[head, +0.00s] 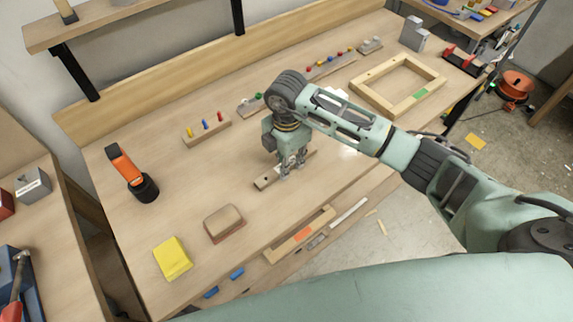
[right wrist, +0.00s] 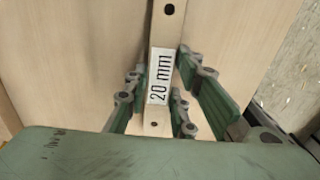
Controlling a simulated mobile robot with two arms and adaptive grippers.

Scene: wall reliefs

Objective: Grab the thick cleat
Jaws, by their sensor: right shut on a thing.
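A pale wooden cleat (head: 267,181) with a hole near its end lies on or just above the middle of the workbench; I cannot tell if it touches the top. In the right wrist view the cleat (right wrist: 166,28) carries a white label reading "20 mm". My right gripper (head: 291,172) points down over the cleat and is shut on it. In the right wrist view the green fingers of the right gripper (right wrist: 160,90) stand on both sides of the labelled part. My left gripper is not in view.
An orange and black tool (head: 128,170), a sanding block (head: 223,223) and a yellow block (head: 172,258) stand left on the bench. A peg block (head: 206,130) is behind, and a wooden frame (head: 398,84) lies back right. Bare bench surrounds the cleat.

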